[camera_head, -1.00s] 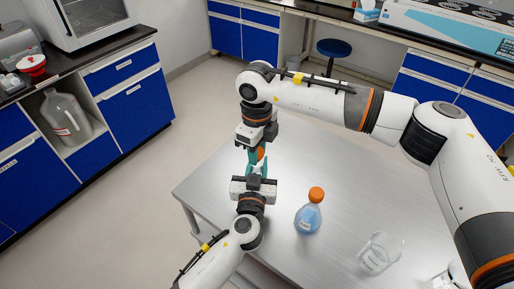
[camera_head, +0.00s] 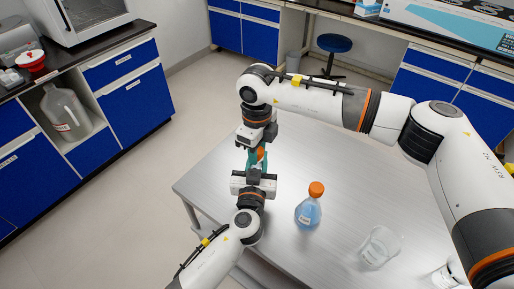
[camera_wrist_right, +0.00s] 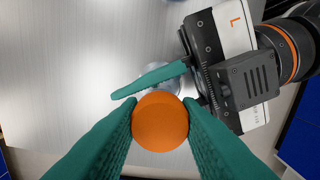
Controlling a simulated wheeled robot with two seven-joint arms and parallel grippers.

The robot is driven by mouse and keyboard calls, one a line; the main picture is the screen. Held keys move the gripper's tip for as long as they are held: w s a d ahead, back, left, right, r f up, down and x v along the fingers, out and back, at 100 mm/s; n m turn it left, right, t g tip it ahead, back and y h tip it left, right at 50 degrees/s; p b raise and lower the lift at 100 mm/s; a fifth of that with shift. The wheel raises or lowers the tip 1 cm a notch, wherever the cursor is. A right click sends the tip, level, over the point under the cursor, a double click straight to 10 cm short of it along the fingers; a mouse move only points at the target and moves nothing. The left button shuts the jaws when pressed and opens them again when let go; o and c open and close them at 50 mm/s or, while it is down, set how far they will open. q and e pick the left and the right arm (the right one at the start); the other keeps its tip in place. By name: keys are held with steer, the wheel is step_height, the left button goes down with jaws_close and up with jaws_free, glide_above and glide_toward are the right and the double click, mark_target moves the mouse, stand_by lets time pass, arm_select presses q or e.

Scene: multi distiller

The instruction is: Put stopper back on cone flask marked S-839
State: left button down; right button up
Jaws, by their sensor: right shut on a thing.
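My right gripper (camera_head: 258,156) is shut on an orange stopper (camera_wrist_right: 160,122), which sits between its teal fingers in the right wrist view. It points down over the table's left part. My left gripper (camera_head: 254,174) faces it from the near side. In the right wrist view one teal finger of the left gripper (camera_wrist_right: 150,80) lies over clear glass (camera_wrist_right: 163,72) just beyond the stopper. This is likely a flask, mostly hidden by the fingers; no S-839 label is readable. I cannot tell whether the stopper touches it, or how tightly the left fingers close.
A flask with blue liquid and an orange stopper (camera_head: 308,212) stands right of the grippers on the metal table (camera_head: 340,160). A clear glass vessel (camera_head: 380,247) stands further right. Blue cabinets (camera_head: 128,90) line the left.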

steer(key=shift+f, duration=0.45)
steer(key=o, duration=1)
steer(key=shift+r, duration=0.1)
arm_select(q)
steer(key=c, duration=1.1)
jaws_free()
arm_select(e)
step_height(320, 180, up, 12)
arm_select(q)
steer(key=shift+o, duration=0.2)
